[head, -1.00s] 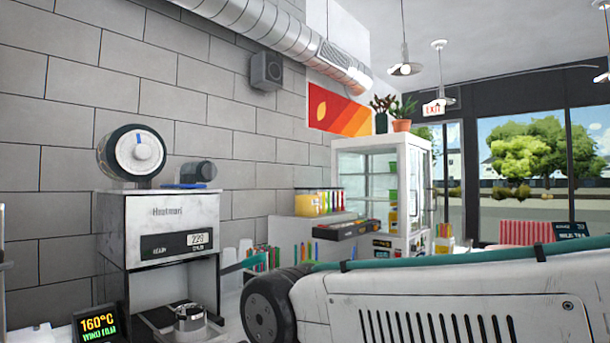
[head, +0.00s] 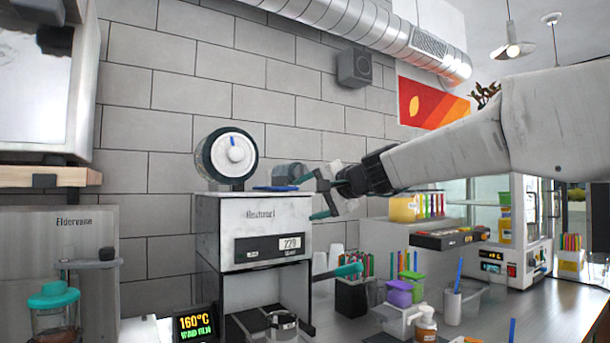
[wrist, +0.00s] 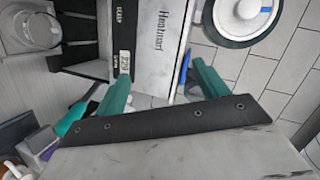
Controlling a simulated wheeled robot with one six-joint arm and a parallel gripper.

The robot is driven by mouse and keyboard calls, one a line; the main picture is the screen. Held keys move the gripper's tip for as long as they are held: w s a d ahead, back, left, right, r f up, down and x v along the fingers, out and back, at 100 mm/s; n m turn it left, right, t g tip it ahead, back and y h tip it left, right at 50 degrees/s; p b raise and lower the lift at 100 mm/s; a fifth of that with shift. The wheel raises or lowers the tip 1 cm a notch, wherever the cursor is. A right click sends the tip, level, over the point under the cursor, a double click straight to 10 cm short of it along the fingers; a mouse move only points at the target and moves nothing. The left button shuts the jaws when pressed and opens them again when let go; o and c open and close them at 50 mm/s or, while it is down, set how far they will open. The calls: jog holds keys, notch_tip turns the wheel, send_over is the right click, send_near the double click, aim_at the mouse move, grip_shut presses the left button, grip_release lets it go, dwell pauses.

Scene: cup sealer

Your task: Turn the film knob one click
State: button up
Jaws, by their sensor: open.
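The film knob (head: 234,154) is a white disc with a small blue mark near its top, on the dark-rimmed film roll above the cup sealer (head: 262,211). In the wrist view the knob (wrist: 238,22) is at the top right, cut by the frame edge, and the sealer's front (wrist: 150,50) is left of it. My gripper (head: 311,197) is open and empty, right of the knob and apart from it in the head view. Its teal fingers (wrist: 160,78) are spread in the wrist view.
The sealer's teal-tipped lever (head: 338,272) sticks out at its right. A metal cup holder (head: 283,325) sits in its lower bay. A 160°C display (head: 194,324) stands in front. Cups, pens and bottles crowd the counter at right.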

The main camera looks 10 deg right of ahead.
aim_at(305, 173)
jog(key=w+d+r+m+t, duration=0.1)
jog(key=w+r+m, duration=0.1)
jog(key=w, duration=0.4)
jog(key=w+d+r+m+t+h, duration=0.1)
jog(key=w+r+m+t, duration=0.1)
jog(key=w, duration=0.5)
jog(key=w+d+r+m+t, duration=0.1)
jog(key=w+r+m, duration=0.1)
jog(key=w, duration=0.5)
jog(key=shift+w+d+r+h, duration=0.1)
jog(key=shift+d+r+h, duration=0.05)
jog(key=shift+r+h, duration=0.25)
jog(key=shift+f, duration=0.1)
jog(key=c, duration=1)
